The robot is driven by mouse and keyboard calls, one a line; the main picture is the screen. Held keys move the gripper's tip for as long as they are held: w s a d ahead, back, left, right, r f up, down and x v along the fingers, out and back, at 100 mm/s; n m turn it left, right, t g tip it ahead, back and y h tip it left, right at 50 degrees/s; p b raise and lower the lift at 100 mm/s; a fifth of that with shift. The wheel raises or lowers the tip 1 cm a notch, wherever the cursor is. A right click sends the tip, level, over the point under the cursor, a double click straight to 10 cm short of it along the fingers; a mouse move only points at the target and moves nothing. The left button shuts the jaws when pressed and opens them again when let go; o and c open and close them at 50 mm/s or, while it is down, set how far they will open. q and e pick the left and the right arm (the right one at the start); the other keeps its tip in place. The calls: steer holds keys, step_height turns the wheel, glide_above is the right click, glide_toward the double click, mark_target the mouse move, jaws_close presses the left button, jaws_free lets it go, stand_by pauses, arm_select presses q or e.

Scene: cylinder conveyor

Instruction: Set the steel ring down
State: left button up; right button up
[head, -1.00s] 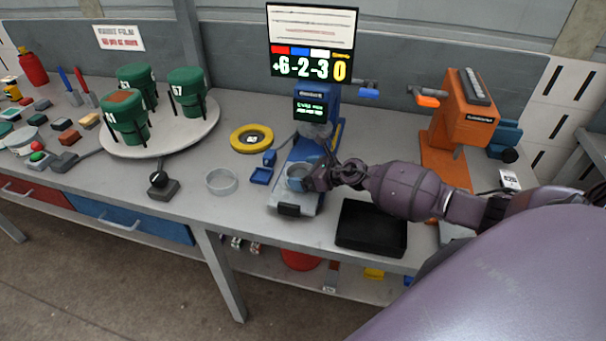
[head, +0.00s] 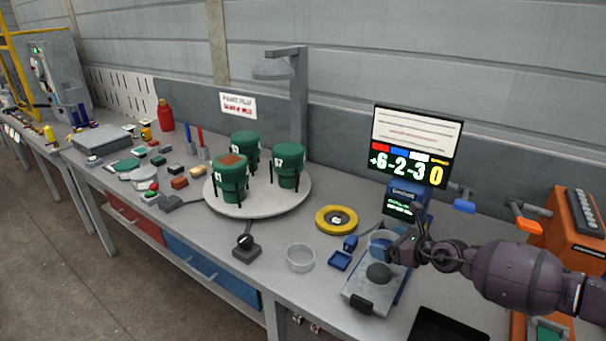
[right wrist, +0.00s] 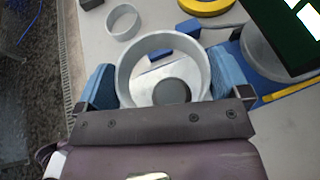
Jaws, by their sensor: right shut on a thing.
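A steel ring (head: 381,243) is held in my right gripper (head: 390,250), above the blue gauge's grey plate (head: 358,288). In the right wrist view the ring (right wrist: 163,43) sits between the two blue fingers of the right gripper (right wrist: 163,88), which are shut on it from both sides. Through its opening a dark round pad (right wrist: 171,91) shows below; the pad also shows uncovered in the head view (head: 379,273). A second, similar ring (head: 300,257) lies on the table left of the gauge. My left gripper is not in view.
A yellow ring (head: 336,219) and a small blue tray (head: 340,260) lie near the gauge. A dark knob on a block (head: 246,246) stands farther left. A round platform (head: 292,203) carries green canisters. A black tray (head: 447,326) is at the front right; an orange machine (head: 573,229) stands right.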

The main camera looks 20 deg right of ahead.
mark_target(376, 267)
steer(key=shift+f, duration=0.15)
steer(key=shift+f, duration=1.15)
step_height(376, 267, down, 8)
steer(key=b, duration=0.4)
steer(key=shift+r+b, duration=0.25)
steer(key=shift+b, duration=0.1)
steer(key=shift+s, duration=0.1)
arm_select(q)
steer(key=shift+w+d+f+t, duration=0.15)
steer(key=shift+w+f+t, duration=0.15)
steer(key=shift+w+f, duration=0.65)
arm_select(e)
steer(key=shift+s+d+r, duration=0.1)
steer(key=shift+r, duration=0.05)
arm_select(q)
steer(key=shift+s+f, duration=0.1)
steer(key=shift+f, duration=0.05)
